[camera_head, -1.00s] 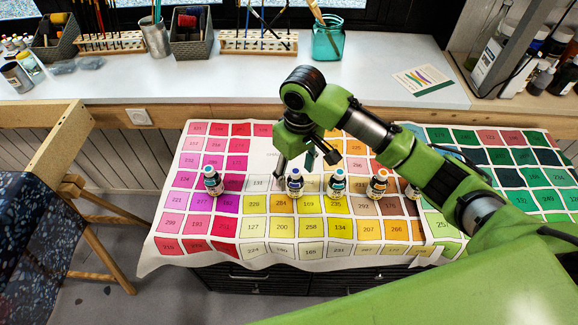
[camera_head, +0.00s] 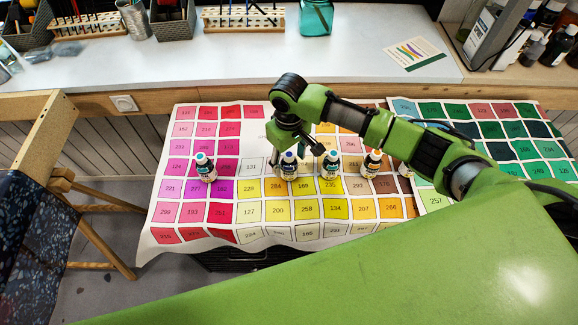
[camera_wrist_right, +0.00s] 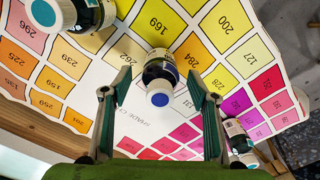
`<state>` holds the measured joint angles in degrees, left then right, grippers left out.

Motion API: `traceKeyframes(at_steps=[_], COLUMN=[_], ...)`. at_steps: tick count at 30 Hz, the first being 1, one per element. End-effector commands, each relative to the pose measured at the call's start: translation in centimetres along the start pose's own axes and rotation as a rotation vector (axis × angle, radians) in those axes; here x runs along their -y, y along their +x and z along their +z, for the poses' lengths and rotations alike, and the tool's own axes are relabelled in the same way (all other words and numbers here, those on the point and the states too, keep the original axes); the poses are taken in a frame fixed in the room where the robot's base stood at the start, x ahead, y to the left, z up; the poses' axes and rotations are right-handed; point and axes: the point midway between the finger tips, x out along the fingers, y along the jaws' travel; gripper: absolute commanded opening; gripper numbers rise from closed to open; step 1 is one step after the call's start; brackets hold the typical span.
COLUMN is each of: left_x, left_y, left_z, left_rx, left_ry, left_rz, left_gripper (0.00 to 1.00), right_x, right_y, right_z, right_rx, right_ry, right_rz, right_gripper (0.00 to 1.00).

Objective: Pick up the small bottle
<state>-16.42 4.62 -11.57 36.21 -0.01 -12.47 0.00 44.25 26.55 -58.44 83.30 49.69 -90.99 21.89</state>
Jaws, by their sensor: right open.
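Several small dark bottles with coloured caps stand in a row on the colour chart. A blue-capped bottle (camera_head: 289,169) stands upright below my right gripper (camera_head: 291,151). In the right wrist view, that bottle (camera_wrist_right: 161,72) is between the spread fingers of the right gripper (camera_wrist_right: 160,82), with a gap on each side. The gripper is open and empty. A teal-capped bottle (camera_head: 331,166) is just right of it, and another bottle (camera_head: 205,169) stands apart to the left. My left gripper is out of view.
An orange-capped bottle (camera_head: 371,165) and one more, partly hidden behind my arm, continue the row. The colour chart (camera_head: 250,125) covers the low table. A grey counter (camera_head: 230,70) with brush racks and a teal jar (camera_head: 315,18) lies behind. A wooden chair (camera_head: 100,235) is at left.

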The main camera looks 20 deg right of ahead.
Motion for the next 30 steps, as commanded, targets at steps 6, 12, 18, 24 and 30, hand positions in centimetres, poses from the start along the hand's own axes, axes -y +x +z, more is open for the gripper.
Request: traceKeyframes(at_steps=[6, 12, 18, 24, 30], left_x=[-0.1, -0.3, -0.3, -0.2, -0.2], left_y=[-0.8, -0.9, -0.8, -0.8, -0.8], left_z=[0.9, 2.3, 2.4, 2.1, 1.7], left_rx=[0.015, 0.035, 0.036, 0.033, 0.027], left_ry=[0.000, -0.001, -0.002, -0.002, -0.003], left_rz=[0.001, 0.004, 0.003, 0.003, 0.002], left_gripper=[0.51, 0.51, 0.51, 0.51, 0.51], right_x=[0.0, 0.0, 0.0, 0.0, 0.0], right_y=[2.8, 3.3, 3.2, 3.2, 3.1], right_z=[0.1, 0.1, 0.1, 0.1, 0.0], right_rx=[0.001, -0.001, -0.001, -0.001, -0.002], right_ry=[-0.001, -0.001, -0.001, -0.001, -0.001], right_rz=[0.001, 0.002, 0.001, 0.001, 0.001], right_gripper=[0.54, 0.54, 0.23, 0.11, 0.11])
